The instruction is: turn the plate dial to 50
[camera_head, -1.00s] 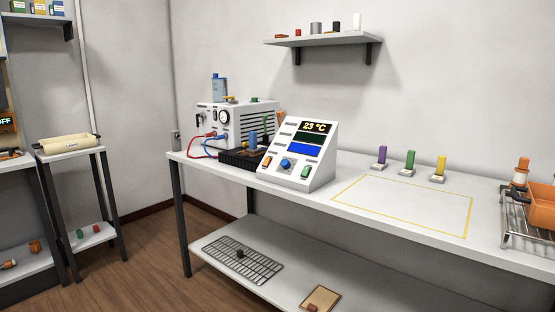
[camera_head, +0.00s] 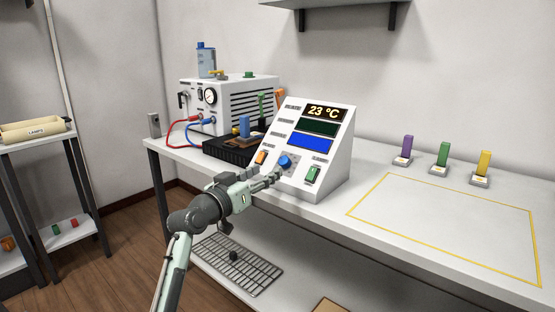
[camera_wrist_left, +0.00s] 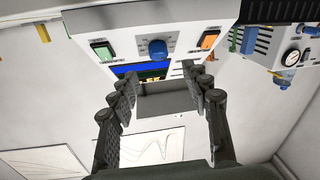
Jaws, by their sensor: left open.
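The white control console (camera_head: 338,150) stands on the bench with a sloped front and a display reading 23 °C. Its round blue dial (camera_head: 285,162) sits low on the front, between an orange switch (camera_head: 261,157) and a green switch (camera_head: 313,174). My left gripper (camera_head: 272,178) is in front of the console, close to the dial. In the left wrist view the open fingers (camera_wrist_left: 161,95) are apart and empty, with the blue dial (camera_wrist_left: 157,49) beyond them, roughly centred between them. I cannot see contact with the dial. My right gripper is not in view.
A white machine (camera_head: 228,100) with a gauge and red and blue hoses stands left of the console. A black block (camera_head: 228,150) lies between them. Purple, green and yellow upright pieces (camera_head: 443,155) stand to the right, behind a yellow-outlined clear area (camera_head: 450,225).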

